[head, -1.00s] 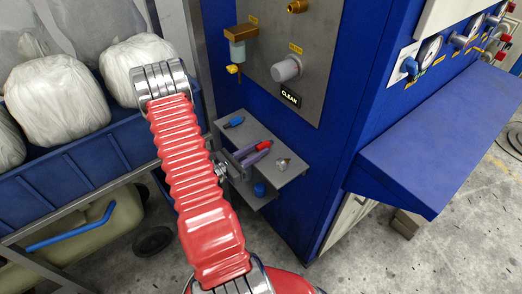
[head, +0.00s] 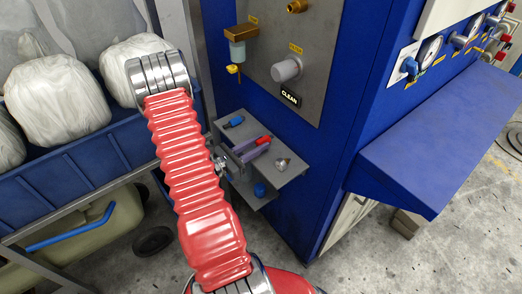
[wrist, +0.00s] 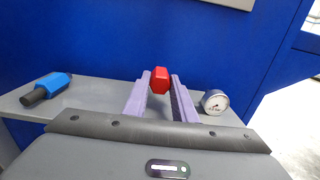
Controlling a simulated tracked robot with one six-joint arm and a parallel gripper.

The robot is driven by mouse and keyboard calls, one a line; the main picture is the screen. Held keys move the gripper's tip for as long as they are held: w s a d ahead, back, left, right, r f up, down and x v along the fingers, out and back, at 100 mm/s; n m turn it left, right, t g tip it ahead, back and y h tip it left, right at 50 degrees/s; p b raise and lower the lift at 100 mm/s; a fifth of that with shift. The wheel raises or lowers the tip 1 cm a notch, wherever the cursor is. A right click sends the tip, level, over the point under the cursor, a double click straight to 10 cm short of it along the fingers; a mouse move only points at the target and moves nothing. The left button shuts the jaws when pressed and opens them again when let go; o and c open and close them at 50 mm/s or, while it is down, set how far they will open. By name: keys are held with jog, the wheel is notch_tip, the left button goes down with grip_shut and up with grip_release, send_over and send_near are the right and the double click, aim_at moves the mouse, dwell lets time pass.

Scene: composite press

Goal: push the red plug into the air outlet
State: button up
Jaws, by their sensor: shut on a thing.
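The red plug (wrist: 160,80) sits between the tips of the two purple fingers of my gripper (wrist: 160,84) in the wrist view. My gripper is shut on it. In the head view the red plug (head: 263,140) shows at the far end of my gripper (head: 258,146), over the small grey shelf. I cannot tell whether the plug touches the shelf. A brass fitting (head: 297,6) is on the grey panel above, and a grey round knob or port (head: 286,69) is below it, over a CLEAN label. I cannot tell for sure which is the air outlet.
A blue plug (wrist: 47,87) with a dark end lies on the grey shelf (wrist: 88,93) at left. A filter unit with a yellow valve (head: 235,69) juts from the panel. A blue ledge (head: 440,160) stands out at right.

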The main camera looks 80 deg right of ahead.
jog(key=shift+r, duration=1.15)
jog(key=o, duration=0.4)
jog(key=c, duration=0.3)
jog(key=shift+c, duration=0.2)
jog(key=shift+a, duration=0.1)
